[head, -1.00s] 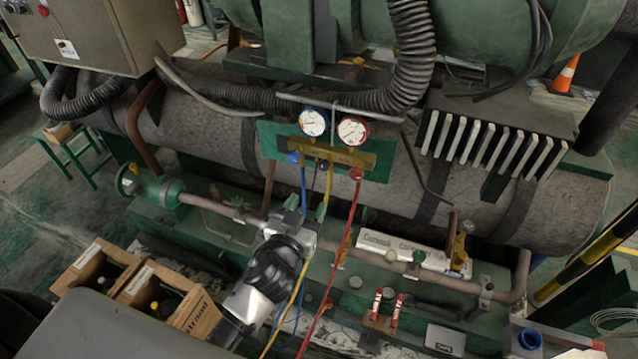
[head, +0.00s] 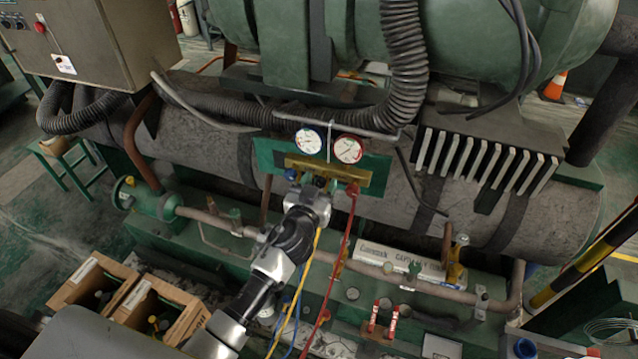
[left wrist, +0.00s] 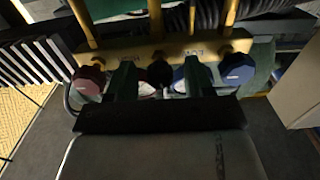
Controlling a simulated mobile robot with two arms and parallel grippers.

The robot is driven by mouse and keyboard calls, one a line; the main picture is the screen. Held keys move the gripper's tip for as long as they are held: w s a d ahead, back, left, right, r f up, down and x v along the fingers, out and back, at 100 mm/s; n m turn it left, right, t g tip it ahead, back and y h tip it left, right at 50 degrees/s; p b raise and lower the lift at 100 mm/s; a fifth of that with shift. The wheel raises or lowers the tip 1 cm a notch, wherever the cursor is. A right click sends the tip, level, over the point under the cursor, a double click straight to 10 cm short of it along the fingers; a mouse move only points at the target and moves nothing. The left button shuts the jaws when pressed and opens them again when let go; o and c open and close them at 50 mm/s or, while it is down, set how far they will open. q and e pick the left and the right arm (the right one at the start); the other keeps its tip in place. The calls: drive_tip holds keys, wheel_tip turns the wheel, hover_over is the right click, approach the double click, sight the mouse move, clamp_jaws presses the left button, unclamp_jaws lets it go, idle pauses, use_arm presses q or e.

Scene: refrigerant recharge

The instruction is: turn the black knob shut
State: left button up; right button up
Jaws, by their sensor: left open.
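The black knob (left wrist: 160,75) is in the middle of the brass manifold (left wrist: 165,52) in the left wrist view, between a red knob (left wrist: 88,80) and a blue knob (left wrist: 236,70). My left gripper (left wrist: 162,80) is open, with one green finger on each side of the black knob. I cannot tell whether the fingers touch it. In the head view, the manifold (head: 350,176) sits below two gauges, and my left gripper (head: 315,187) reaches up to its lower edge from below. The gripper largely hides the black knob there. My right gripper is not in view.
A blue-rimmed gauge (head: 309,141) and a red-rimmed gauge (head: 348,149) stand above the manifold. A red hose (head: 340,250) and a yellow hose (head: 305,275) hang close to my left arm. Wooden crates (head: 160,310) with bottles stand at lower left.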

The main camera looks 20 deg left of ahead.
use_arm(q)
drive_tip(key=c, duration=0.9)
drive_tip(key=shift+c, duration=0.2)
drive_tip(key=shift+m, duration=0.3)
drive_tip(key=m+b, duration=0.1)
drive_tip(key=m, duration=1.8)
drive_tip(key=shift+f+m, duration=0.1)
drive_tip(key=shift+m, duration=0.5)
